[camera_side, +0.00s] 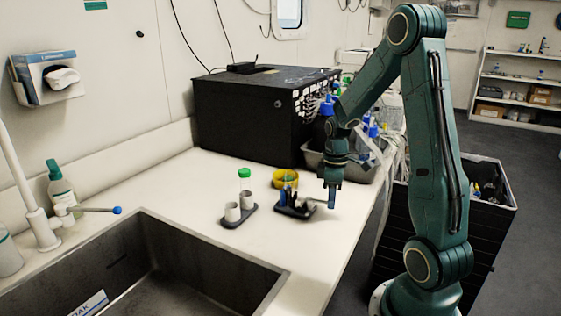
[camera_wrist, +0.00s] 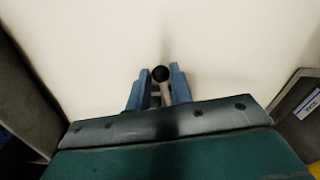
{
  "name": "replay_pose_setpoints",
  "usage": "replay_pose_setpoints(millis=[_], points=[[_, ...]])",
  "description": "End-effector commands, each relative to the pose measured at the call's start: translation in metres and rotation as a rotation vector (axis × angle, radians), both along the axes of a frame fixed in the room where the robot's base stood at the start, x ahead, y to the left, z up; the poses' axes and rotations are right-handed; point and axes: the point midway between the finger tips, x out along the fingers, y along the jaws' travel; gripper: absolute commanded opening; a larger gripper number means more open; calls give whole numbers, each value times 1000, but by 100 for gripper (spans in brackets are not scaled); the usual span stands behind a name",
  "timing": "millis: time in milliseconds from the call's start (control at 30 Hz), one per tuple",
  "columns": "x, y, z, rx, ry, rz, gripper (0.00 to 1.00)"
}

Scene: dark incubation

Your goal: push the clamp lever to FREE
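The clamp fixture (camera_side: 294,207) is a small dark base with black and blue parts, standing on the white counter. A pale lever rod (camera_side: 318,202) sticks out from its right side toward my gripper. My gripper (camera_side: 332,198) points down at the counter, just right of the fixture. In the wrist view, the blue fingers of my gripper (camera_wrist: 160,82) stand apart, with a dark round knob (camera_wrist: 160,74) on a pale rod between them. Narrow gaps seem to show beside the knob; contact is unclear. The lever's markings cannot be read.
A grey holder with white cups (camera_side: 238,214), a green-capped tube (camera_side: 244,179) and a yellow ring-shaped dish (camera_side: 285,179) stand near the fixture. The sink (camera_side: 190,262) lies front left. A black box (camera_side: 255,110) and a metal tray (camera_side: 345,168) stand behind. The counter toward the front is clear.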

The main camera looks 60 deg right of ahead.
Motion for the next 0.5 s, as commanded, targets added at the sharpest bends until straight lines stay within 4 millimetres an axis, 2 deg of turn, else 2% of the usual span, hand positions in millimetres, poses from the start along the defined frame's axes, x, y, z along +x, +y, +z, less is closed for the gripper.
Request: replay_pose_setpoints(millis=[500], points=[[-1, 4, 0, 0, 0, -53, 22]])
